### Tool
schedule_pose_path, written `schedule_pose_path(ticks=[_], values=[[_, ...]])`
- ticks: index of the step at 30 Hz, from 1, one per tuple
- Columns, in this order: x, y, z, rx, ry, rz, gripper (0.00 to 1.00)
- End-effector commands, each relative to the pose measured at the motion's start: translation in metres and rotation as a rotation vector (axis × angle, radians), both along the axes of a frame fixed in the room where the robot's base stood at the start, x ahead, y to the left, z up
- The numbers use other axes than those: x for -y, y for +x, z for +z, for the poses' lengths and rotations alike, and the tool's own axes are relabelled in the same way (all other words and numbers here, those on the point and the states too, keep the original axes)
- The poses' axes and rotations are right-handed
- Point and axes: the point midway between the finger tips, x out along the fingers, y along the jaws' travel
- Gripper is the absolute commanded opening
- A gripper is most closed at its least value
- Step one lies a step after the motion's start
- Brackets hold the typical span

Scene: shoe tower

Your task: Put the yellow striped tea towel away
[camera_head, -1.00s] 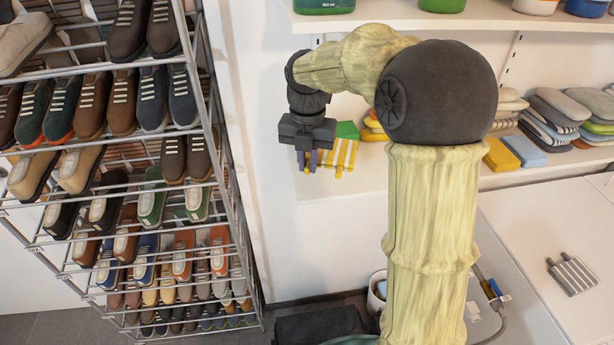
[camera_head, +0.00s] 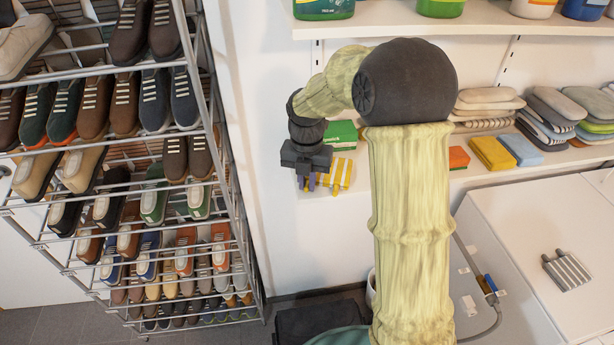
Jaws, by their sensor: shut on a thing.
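The yellow and white striped tea towel (camera_head: 341,174) shows at the left end of the lower wall shelf (camera_head: 385,181). My gripper (camera_head: 309,184) is just left of it, pointing down, and is shut on the towel. The fingers partly hide the towel's left side. The towel is at about the height of the shelf's surface; I cannot tell whether it touches the shelf.
A green stack (camera_head: 342,134) sits behind the towel. Folded yellow (camera_head: 492,153) and blue cloths (camera_head: 521,149) and grey stacks lie further right. A shoe rack (camera_head: 212,120) stands close left. A grey striped cloth (camera_head: 566,270) lies on the white surface (camera_head: 520,235).

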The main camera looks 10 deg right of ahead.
Motion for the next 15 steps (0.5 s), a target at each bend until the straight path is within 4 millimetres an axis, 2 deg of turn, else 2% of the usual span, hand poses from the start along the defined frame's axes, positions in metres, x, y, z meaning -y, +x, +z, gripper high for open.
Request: schedule_pose_path(ticks=[10, 11, 12, 14, 15], values=[[0.0001, 0.0002, -0.0032, 0.000, 0.000, 0.000, 0.00], [0.0001, 0.0002, -0.0030, -0.001, 0.000, 0.000, 0.16], [0.0000, 0.0002, -0.0027, -0.001, 0.000, 0.000, 0.24], [0.0000, 0.0002, -0.0026, -0.001, 0.000, 0.000, 0.34], [0.0000, 0.0002, -0.0026, 0.000, 0.000, 0.000, 0.34]])
